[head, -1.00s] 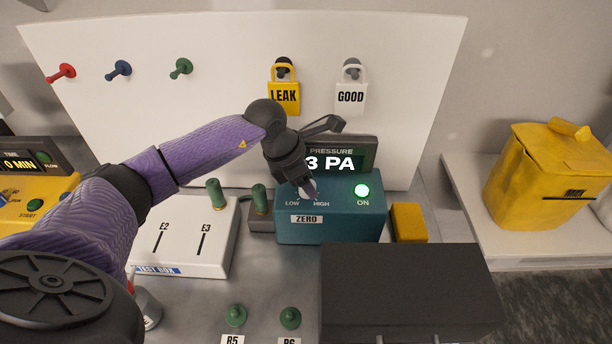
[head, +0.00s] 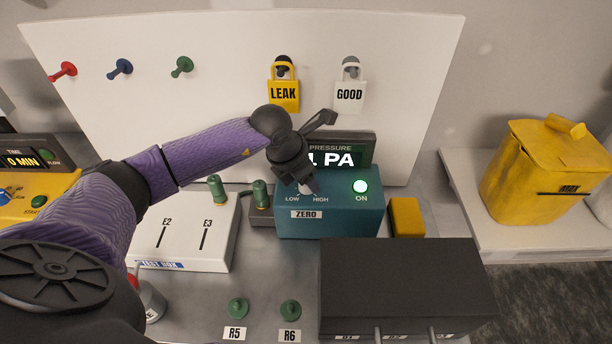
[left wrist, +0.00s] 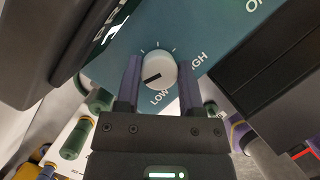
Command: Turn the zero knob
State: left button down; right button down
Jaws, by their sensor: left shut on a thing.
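The zero knob (left wrist: 157,68) is a white round dial with a dark pointer mark on the teal pressure box (head: 345,222). In the left wrist view the mark points to the lower left, and the LOW and HIGH labels show around it. My left gripper (left wrist: 160,80) has its purple fingers on either side of the knob and is shut on it. In the head view my left gripper (head: 308,186) covers most of the knob above the ZERO label. The pressure display (head: 350,158) is partly hidden by the gripper; "1 PA" shows. My right gripper is not seen.
A yellow block (head: 406,217) stands beside the box, and a large dark box (head: 410,285) is in front. The white test box (head: 190,245) is at the left.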

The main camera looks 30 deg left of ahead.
pick_arm(q)
jog(key=shift+r, duration=0.1)
jog(key=shift+c, duration=1.1)
grip_release()
jog(key=v, duration=0.9)
jog(key=shift+r+p, duration=0.35)
jog(key=shift+r, duration=0.05)
jog(key=shift+s+f, duration=0.1)
jog(key=shift+s, duration=0.05)
